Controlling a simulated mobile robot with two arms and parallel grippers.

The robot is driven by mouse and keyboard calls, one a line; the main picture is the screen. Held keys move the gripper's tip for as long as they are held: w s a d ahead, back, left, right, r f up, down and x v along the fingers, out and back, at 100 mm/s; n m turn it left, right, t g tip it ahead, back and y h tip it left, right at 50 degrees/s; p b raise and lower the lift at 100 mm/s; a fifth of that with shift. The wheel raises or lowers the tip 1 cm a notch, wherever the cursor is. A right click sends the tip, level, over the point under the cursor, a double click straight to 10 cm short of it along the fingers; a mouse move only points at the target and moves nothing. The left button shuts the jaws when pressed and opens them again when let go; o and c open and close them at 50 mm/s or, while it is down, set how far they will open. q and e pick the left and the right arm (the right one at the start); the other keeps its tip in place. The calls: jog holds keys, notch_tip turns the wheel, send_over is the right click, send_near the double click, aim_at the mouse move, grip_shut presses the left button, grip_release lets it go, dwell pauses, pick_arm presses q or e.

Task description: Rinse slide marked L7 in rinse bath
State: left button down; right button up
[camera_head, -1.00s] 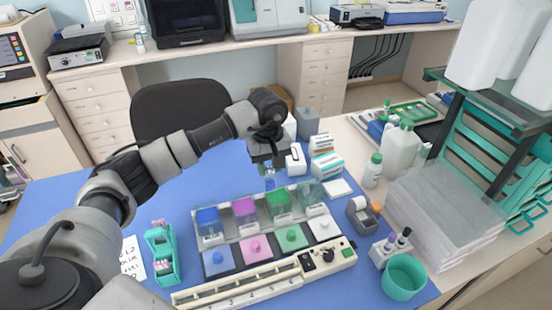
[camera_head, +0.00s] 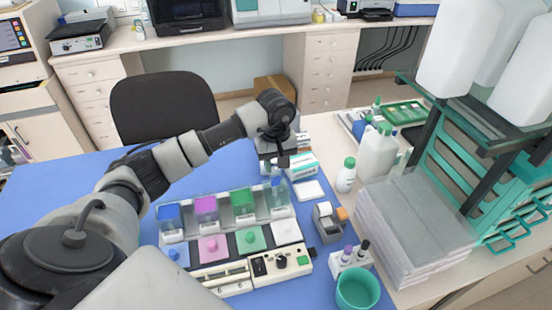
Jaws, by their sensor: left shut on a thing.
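My left gripper (camera_head: 275,170) reaches in from the left and is shut, fingers down, on a slide (camera_head: 276,183). The slide is small and partly hidden, and its mark cannot be read. The gripper is over the clear bath (camera_head: 279,200) at the right end of the staining row, taken as the rinse bath. I cannot tell whether the slide's lower end is in the liquid. Left of it stand the green bath (camera_head: 243,203), the purple bath (camera_head: 206,210) and the blue bath (camera_head: 169,218). My right gripper is not in view.
Coloured lids, including a green one (camera_head: 250,238) and a white one (camera_head: 287,231), lie in front of the baths. Boxes (camera_head: 300,163) stand behind the gripper. A white bottle (camera_head: 346,175), a tube holder (camera_head: 350,260) and a teal cup (camera_head: 358,289) are to the right.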

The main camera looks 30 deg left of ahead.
aim_at(276, 179)
pick_arm(q)
jog(key=shift+d+f, duration=0.1)
jog(key=shift+f, duration=0.4)
jog(key=shift+w+f+b, duration=0.1)
jog(key=shift+f+b, duration=1.25)
jog(key=shift+f, duration=0.05)
jog(key=shift+f+b, duration=1.25)
jog(key=shift+f, duration=0.2)
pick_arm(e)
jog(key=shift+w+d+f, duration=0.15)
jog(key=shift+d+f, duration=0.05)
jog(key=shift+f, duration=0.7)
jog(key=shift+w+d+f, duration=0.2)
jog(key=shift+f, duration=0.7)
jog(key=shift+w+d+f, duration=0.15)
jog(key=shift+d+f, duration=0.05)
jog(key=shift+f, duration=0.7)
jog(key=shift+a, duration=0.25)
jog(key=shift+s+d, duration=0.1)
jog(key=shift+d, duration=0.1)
pick_arm(q)
jog(key=shift+r, duration=0.15)
notch_tip(276, 179, up, 9)
jog(key=p, duration=0.5)
jog(key=shift+r, duration=0.2)
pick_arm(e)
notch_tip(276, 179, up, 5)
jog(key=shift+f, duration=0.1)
